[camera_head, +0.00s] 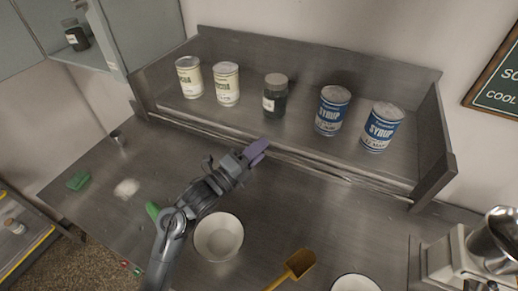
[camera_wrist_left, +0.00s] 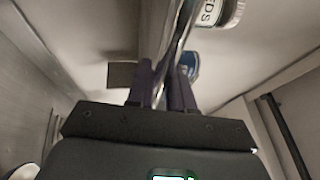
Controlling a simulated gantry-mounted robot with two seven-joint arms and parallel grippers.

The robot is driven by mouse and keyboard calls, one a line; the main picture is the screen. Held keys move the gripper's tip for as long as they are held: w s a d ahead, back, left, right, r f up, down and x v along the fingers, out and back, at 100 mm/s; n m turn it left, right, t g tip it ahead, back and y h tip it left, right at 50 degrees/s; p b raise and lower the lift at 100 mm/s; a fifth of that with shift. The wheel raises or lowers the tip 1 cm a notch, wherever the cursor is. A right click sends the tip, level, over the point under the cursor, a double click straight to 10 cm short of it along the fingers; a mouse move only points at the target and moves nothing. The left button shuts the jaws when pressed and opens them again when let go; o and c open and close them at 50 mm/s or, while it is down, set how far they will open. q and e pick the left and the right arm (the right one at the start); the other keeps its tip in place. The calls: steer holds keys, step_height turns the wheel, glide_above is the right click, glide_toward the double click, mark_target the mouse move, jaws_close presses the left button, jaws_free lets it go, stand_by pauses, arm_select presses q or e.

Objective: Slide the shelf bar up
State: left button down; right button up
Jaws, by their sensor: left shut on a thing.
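The shelf bar (camera_head: 335,172) is a thin metal rail along the front edge of the steel shelf (camera_head: 300,125). It lies low, near the level of the shelf floor. My left gripper (camera_head: 258,150) reaches up from the counter to the bar, a little left of its middle. In the left wrist view its dark fingers (camera_wrist_left: 164,88) are shut on the bar (camera_wrist_left: 178,40), which runs up between them. The fingers hide the gripped stretch. My right gripper is out of view.
On the shelf behind the bar stand two cream cans (camera_head: 227,85), a dark jar (camera_head: 275,97) and two blue syrup cans (camera_head: 381,127). Below on the counter are a white bowl (camera_head: 218,237), a yellow scoop (camera_head: 297,264) and a metal machine (camera_head: 465,255) at right.

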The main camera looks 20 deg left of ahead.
arm_select(q)
step_height(320, 180, up, 9)
steer(key=p, duration=0.4)
steer(key=shift+f, duration=0.15)
steer(key=c, duration=1.1)
jaws_free()
steer(key=shift+f, duration=0.15)
steer(key=b+v, duration=0.3)
steer(key=v, duration=0.8)
steer(key=shift+b, duration=0.4)
